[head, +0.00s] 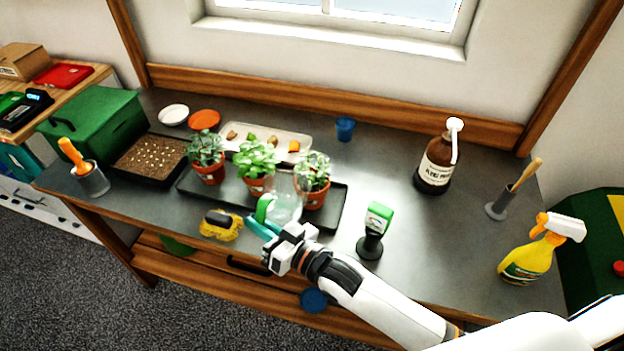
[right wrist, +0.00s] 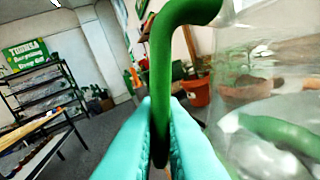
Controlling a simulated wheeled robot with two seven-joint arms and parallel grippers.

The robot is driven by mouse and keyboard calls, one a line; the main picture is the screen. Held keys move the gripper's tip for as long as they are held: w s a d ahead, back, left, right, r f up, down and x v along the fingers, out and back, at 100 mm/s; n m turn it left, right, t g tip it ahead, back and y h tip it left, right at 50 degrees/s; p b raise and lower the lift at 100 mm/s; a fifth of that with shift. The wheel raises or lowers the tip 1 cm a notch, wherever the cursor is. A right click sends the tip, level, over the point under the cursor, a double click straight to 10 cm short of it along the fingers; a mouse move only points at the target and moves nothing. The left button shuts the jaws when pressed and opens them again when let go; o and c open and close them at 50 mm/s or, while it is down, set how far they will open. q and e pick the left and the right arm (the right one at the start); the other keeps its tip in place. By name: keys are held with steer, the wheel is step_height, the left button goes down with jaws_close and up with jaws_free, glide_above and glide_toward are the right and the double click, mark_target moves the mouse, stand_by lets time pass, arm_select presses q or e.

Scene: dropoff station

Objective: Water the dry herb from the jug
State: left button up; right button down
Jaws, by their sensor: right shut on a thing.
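My right gripper (head: 264,229) is shut on the green handle (right wrist: 172,62) of a clear jug (head: 286,208). The jug's see-through body (right wrist: 272,112) fills the right of the right wrist view. The jug is at the front of a black tray (head: 334,212), before the middle and right potted herbs; I cannot tell whether it touches the tray. The left herb (head: 206,150) and right herb (head: 312,168) look greyish green, the middle herb (head: 255,156) brighter green. I cannot tell which one is dry. My left gripper is not in view.
A yellow-black sponge-like thing (head: 220,226) lies left of my gripper, and a green-topped black tool (head: 373,232) stands to its right.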

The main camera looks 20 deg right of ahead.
steer(key=shift+s+a+f+n+b, duration=0.2)
steer(key=shift+f+n+b, duration=0.45)
steer(key=shift+f, duration=0.3)
steer(key=shift+s+a+f+n+b, duration=0.1)
steer(key=shift+a+f+n+b, duration=0.1)
steer(key=shift+f+n+b, duration=0.5)
steer(key=shift+s+a+f+n+b, duration=0.2)
steer(key=shift+f+n+b, duration=0.15)
steer(key=shift+f+n, duration=0.6)
steer(key=shift+f+m, duration=0.15)
steer(key=shift+m, duration=0.15)
stand_by(1.9)
